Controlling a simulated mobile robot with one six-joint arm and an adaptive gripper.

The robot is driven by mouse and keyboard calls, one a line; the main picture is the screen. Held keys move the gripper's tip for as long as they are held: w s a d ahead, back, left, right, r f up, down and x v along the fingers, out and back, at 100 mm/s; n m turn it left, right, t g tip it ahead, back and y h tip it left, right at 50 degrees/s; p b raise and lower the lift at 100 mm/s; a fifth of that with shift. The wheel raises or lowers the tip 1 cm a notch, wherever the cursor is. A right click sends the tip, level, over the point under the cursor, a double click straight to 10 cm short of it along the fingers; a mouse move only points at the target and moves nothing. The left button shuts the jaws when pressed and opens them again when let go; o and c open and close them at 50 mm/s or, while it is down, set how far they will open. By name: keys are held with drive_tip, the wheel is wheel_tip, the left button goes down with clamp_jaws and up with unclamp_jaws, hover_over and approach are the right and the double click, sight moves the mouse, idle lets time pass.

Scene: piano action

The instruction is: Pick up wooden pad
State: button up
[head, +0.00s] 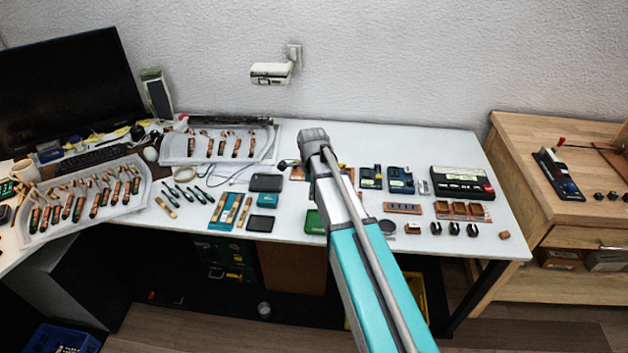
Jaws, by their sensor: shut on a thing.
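My arm reaches up from the bottom of the head view over the white table (450,150). My gripper is not visible; the arm's grey end joint stands over the middle of the table. Whatever the gripper holds is hidden too. I cannot tell which piece is the wooden pad. Small wooden pieces in view are a flat brown strip (403,208), a small brown block (413,228), another brown block (504,235) and a light wooden strip (165,207). A brown piece (297,173) lies partly hidden behind the arm.
White trays of piano parts (90,208) stand at left, near a monitor (65,90). Dark cases (266,183), blue tool holders (400,178) and a black box (462,182) crowd the table. A wooden cabinet (560,135) stands right. The table's back right is clear.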

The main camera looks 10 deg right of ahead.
drive_tip(key=shift+s+a+r+p, duration=0.1)
drive_tip(key=shift+s+r+p, duration=0.2)
drive_tip(key=shift+s, duration=0.5)
drive_tip(key=shift+s+r+p, duration=0.15)
drive_tip(key=shift+s+r, duration=0.25)
drive_tip(key=shift+s, duration=0.4)
drive_tip(key=shift+w+a, duration=0.1)
